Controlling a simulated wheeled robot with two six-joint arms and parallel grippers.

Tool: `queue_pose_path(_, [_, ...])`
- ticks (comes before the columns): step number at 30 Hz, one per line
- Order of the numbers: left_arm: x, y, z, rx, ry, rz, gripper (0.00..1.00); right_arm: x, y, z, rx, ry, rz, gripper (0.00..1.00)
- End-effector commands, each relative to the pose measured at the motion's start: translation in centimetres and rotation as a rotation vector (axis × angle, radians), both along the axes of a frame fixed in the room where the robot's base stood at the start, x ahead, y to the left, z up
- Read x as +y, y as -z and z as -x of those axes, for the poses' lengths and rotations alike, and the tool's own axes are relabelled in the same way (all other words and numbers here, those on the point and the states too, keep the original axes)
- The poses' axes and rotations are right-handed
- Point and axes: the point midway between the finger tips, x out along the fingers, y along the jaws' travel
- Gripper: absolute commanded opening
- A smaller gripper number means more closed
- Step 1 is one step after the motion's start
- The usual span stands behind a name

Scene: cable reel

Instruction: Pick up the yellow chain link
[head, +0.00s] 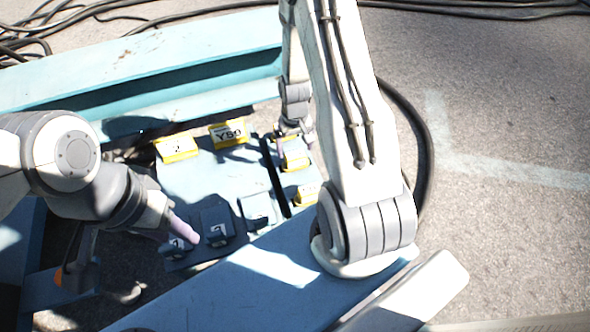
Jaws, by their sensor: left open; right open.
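Several yellow pieces sit on a light blue plate (190,185) in the head view. A yellow block marked Y50 (229,133) stands at the plate's back, with another yellow block (177,148) to its left. Two smaller yellow pieces stand on the right, one nearer the back (295,160) and one nearer the front (308,194). I cannot tell which one is the chain link. My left gripper (183,232) has pinkish fingers, is open, and is at a dark block at the plate's front left. My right gripper (281,143) is open, beside the back right yellow piece, and partly hidden.
Dark blue blocks with white labels (216,226) line the plate's front. A blue beam (150,68) runs behind the plate, and another (262,268) crosses in front. Black cables (30,38) lie at the back left. Open pavement (510,120) spreads on the right.

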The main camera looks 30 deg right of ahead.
Motion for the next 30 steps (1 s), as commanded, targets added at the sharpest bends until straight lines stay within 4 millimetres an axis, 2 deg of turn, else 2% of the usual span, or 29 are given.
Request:
queue_pose_path(11, [0.0,3.6,0.0,0.0,0.0,0.0,0.5,0.0,4.9,0.3,0.001,0.0,0.0,1.0])
queue_pose_path(19, [0.0,3.5,0.0,0.0,0.0,0.0,0.5,0.0,4.9,0.2,-0.002,0.0,0.001,1.0])
queue_pose_path(23, [0.0,3.5,0.0,0.0,0.0,0.0,0.5,0.0,4.9,0.2,-0.001,0.0,0.0,0.5])
queue_pose_path(24, [0.0,3.5,0.0,0.0,0.0,0.0,0.5,0.0,4.9,0.2,-0.001,0.0,0.0,0.35])
queue_pose_path(26, [0.0,3.5,0.0,0.0,0.0,0.0,0.5,0.0,4.9,0.2,-0.001,0.0,0.0,0.13])
queue_pose_path(30, [0.0,3.5,0.0,0.0,0.0,0.0,0.5,0.0,4.9,0.2,-0.002,0.0,0.001,0.13])
